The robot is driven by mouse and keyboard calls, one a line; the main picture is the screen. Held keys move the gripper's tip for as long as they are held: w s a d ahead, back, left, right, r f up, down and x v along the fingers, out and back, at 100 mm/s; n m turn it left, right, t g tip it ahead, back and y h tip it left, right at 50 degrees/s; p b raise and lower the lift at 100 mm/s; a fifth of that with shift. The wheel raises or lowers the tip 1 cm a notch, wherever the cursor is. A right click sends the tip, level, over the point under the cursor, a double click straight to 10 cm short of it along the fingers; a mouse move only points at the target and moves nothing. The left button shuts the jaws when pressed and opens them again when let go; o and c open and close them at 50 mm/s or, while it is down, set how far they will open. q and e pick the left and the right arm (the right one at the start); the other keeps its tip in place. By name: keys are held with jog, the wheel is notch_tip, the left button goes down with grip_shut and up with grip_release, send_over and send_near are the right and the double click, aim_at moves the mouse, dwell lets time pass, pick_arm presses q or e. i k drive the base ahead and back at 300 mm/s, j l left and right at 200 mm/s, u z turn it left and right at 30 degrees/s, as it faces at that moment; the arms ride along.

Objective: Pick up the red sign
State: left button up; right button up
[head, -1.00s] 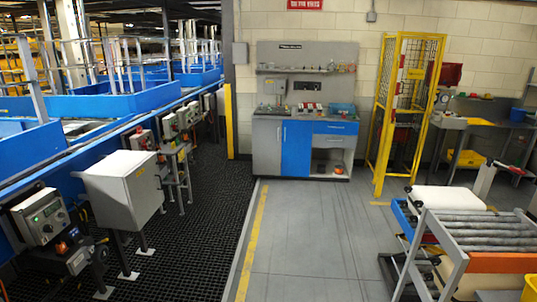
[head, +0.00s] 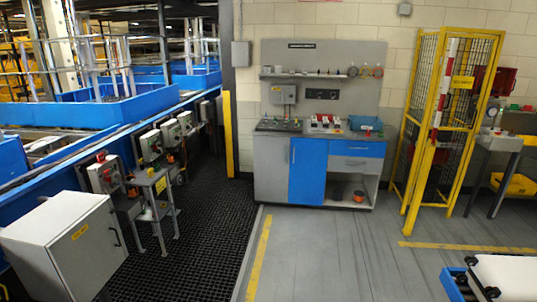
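No red sign can be clearly made out at this moment. The wall above the workbench is cut off by the top edge of the head view. A grey and blue workbench (head: 308,170) stands against the wall ahead. Small red and white items (head: 325,122) lie on its top, too small to make out, beside a blue bin (head: 366,123). A red and white striped strip (head: 443,85) runs up the yellow cage. Neither of my grippers is in view.
A yellow mesh cage (head: 427,150) stands right of the workbench. A grey cabinet (head: 65,250) and blue conveyor (head: 115,115) line the left. A cart with a white top (head: 507,275) is at lower right. The grey floor (head: 340,255) ahead is clear.

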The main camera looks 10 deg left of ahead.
aim_at(102, 157)
jog(key=i+u, duration=0.15)
jog(key=i, duration=0.35)
jog(key=i+l+u, duration=0.2)
jog(key=i, duration=0.3)
jog(key=i+l+u, duration=0.15)
jog(key=i, duration=0.35)
jog(key=i+l+u, duration=0.15)
jog(key=i+l, duration=0.15)
jog(key=i, duration=0.2)
jog(key=i+l+u, duration=0.3)
jog(key=i+u, duration=0.15)
jog(key=i+l+u, duration=0.7)
jog(key=l+u, duration=0.15)
jog(key=l, duration=0.2)
